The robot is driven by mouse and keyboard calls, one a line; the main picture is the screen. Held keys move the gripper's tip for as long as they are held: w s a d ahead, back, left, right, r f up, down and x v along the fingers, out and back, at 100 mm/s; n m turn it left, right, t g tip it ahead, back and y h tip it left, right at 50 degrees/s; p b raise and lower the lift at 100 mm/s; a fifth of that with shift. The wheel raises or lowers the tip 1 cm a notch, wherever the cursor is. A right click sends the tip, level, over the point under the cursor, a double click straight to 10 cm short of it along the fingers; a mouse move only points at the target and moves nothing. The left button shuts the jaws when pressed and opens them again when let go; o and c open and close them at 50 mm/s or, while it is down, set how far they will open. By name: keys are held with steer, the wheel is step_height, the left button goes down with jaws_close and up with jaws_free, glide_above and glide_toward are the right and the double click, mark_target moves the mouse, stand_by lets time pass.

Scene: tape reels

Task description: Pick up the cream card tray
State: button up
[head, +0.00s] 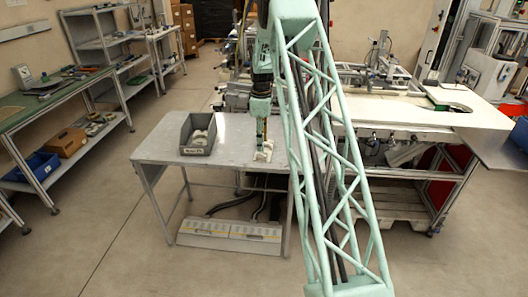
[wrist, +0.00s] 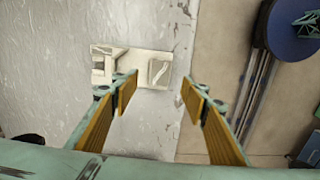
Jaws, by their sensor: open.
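The cream card tray (head: 264,154) lies on the grey table (head: 228,155) near its front right part. In the wrist view the tray (wrist: 138,64) is a small cream piece with a square recess at its left and a slanted detail at its right. My gripper (wrist: 158,97) is open, with its yellow-padded fingers spread. The tray's right part shows between and just beyond the fingertips; its left part reaches past the left finger. In the head view my gripper (head: 263,138) hangs right above the tray. I cannot tell whether the fingertips touch it.
A grey labelled bin (head: 196,150) holding pale pieces stands left of the tray. The table's edge runs close to the tray in the wrist view, with bare floor (wrist: 205,60) beyond. A workbench with equipment (head: 400,105) stands at the right. The table between bin and tray is clear.

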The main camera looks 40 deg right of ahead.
mark_target(262, 154)
steer(key=shift+f, duration=0.9)
steer(key=shift+f+b, duration=0.35)
steer(key=shift+f, duration=2.25)
steer(key=shift+c, duration=0.3)
steer(key=c, duration=0.9)
steer(key=shift+r, duration=0.1)
steer(key=shift+w+r, duration=0.1)
steer(key=shift+r, duration=1.5)
steer(key=shift+s+r, duration=0.1)
steer(key=shift+s, duration=0.15)
steer(key=s, duration=0.5)
steer(key=s+a+r, duration=0.1)
steer(key=s, duration=0.4)
steer(key=s+a, duration=0.1)
steer(key=s, duration=0.4)
steer(key=shift+s+a+r+p, duration=0.1)
steer(key=shift+s+r+p, duration=0.15)
steer(key=shift+p, duration=0.15)
